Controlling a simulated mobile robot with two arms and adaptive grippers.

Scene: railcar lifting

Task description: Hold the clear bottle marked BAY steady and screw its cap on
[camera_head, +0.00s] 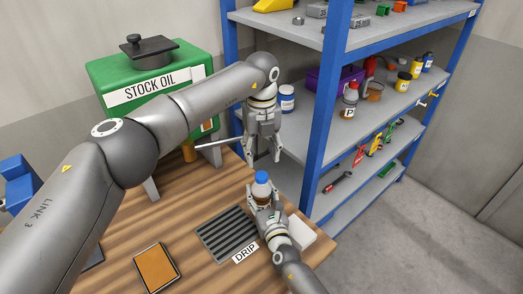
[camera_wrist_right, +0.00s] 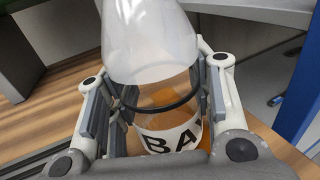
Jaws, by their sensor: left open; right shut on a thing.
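The clear bottle (camera_head: 262,191) holds amber liquid and stands upright near the table's right edge. A blue cap (camera_head: 262,177) shows at its top; I cannot tell how tightly it sits. My right gripper (camera_head: 264,199) is shut around the bottle's body. The right wrist view shows the bottle (camera_wrist_right: 150,50) between the fingers, with a dark ring around it and a white label reading "BA"; the rest of the label is hidden. The cap is outside that view. My left gripper (camera_head: 263,161) is open and empty, pointing down just above the cap.
A dark ribbed drip tray (camera_head: 228,234) marked DRIP lies left of the bottle. A white block (camera_head: 300,232) is on the right. A green STOCK OIL tank (camera_head: 115,72) stands behind. The blue-posted shelf (camera_head: 318,120) rises close to my left gripper.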

